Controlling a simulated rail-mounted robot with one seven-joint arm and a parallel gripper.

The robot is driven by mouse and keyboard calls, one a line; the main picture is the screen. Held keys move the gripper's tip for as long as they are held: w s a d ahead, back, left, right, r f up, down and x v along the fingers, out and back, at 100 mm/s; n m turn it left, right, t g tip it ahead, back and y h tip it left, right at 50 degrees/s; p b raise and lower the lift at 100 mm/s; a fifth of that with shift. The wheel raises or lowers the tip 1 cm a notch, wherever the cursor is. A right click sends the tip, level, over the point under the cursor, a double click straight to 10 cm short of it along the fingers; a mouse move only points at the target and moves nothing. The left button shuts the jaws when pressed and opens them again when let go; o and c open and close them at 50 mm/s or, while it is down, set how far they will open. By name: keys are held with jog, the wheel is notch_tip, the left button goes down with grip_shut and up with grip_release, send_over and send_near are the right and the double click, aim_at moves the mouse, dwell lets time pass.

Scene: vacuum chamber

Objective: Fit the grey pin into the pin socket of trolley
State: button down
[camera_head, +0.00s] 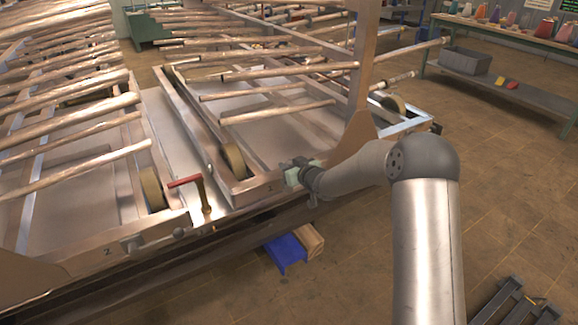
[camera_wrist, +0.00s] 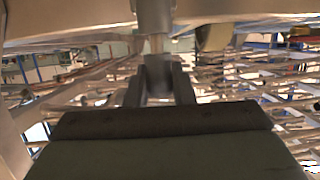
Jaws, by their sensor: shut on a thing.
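My gripper (camera_head: 300,168) is at the front right corner of the right-hand trolley (camera_head: 262,186), a metal frame with long copper-coloured rods. In the wrist view, the two dark fingers of my gripper (camera_wrist: 160,76) are shut on the grey pin (camera_wrist: 154,18). The pin shows as a grey cylinder with a narrower section, running from between the fingers to the picture's top edge. In the head view the pin cannot be told apart from the gripper. I cannot make out the pin socket, or whether the pin touches it.
A second rod trolley (camera_head: 125,215) stands at the left. A blue bin (camera_head: 286,253) and a wooden box (camera_head: 310,241) are on the floor below. A workbench (camera_head: 500,38) stands at the back right. The right floor is mostly clear.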

jog(key=shift+f, duration=0.15)
jog(key=shift+f+b, duration=0.7)
jog(key=shift+b, duration=0.05)
jog(key=c, duration=1.2)
grip_release()
jog(key=shift+r, duration=0.1)
jog(key=shift+o, duration=0.2)
jog(key=p+v, duration=0.1)
jog(key=v, duration=1.6)
jog(key=shift+s+p, duration=0.25)
jog(key=shift+p, duration=0.1)
jog(key=shift+r, duration=0.1)
